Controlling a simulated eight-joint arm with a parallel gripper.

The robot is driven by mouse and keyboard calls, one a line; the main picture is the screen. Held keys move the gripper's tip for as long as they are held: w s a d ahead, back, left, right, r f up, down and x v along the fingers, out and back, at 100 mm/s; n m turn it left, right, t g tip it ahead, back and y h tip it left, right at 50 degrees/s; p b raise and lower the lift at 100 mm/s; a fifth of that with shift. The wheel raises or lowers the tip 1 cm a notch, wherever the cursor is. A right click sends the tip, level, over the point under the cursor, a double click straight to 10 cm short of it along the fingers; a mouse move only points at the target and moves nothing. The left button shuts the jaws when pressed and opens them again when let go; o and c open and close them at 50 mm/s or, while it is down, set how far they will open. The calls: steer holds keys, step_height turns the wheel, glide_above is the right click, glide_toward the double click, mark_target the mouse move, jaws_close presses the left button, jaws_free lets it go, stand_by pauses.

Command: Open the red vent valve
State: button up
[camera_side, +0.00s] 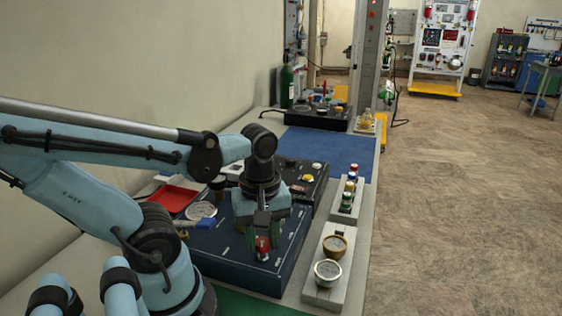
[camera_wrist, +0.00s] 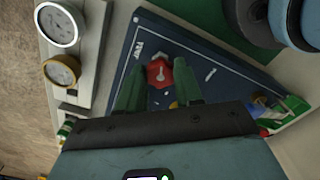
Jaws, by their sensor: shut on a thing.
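The red vent valve (camera_wrist: 159,74) is a small red knob with a pale pointer mark on the dark blue panel (camera_wrist: 128,50). In the side view the red valve (camera_side: 263,243) shows at the front right part of the panel (camera_side: 222,250). My gripper (camera_wrist: 160,82) points down at the panel with its green fingers on either side of the valve, shut on it. In the side view my gripper (camera_side: 264,240) hides part of the knob. The pointer mark's exact angle is hard to read.
Two round gauges (camera_side: 328,270) (camera_side: 335,244) stand on a pale block right of the panel. A red tray (camera_side: 174,197) lies at the left behind my arm. A black box with knobs (camera_side: 300,180) stands behind the panel. The blue mat (camera_side: 325,146) is clear.

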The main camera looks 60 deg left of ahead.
mark_target(263, 243)
steer(key=shift+n, duration=0.9)
steer(key=o, duration=1)
steer(key=shift+o, duration=0.2)
step_height(263, 243, up, 12)
steer(key=shift+w, duration=0.1)
